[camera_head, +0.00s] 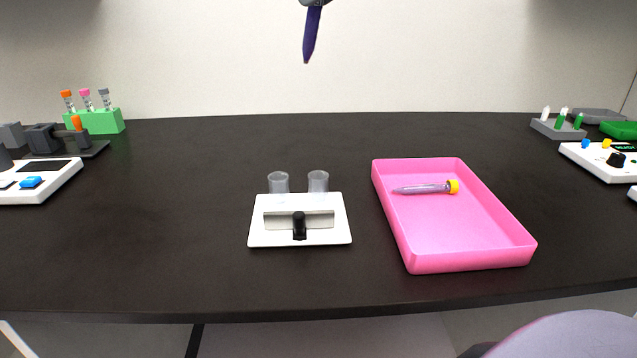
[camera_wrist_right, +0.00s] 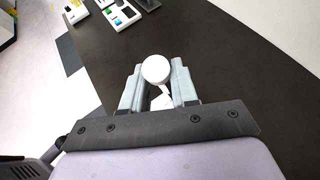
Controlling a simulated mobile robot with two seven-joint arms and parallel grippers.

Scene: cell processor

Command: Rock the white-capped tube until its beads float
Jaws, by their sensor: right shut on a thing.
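The white-capped tube shows at the top of the camera_head view as a dark purple body (camera_head: 312,36), pointed tip down and slightly tilted, high above the table. Its cap is cut off there, and single beads cannot be made out. In the right wrist view its round white cap (camera_wrist_right: 155,68) sits between the fingers. My right gripper (camera_wrist_right: 157,90) is shut on this tube just under the cap. Only a sliver of the gripper shows at the top edge of the camera_head view. My left gripper is in neither view.
A white holder with two clear cups (camera_head: 258,238) stands mid-table. Right of it, a pink tray (camera_head: 470,262) holds a yellow-capped tube (camera_head: 425,188). A green rack (camera_head: 105,122) with capped tubes is far left. Devices (camera_head: 600,160) stand far right. The table between is clear.

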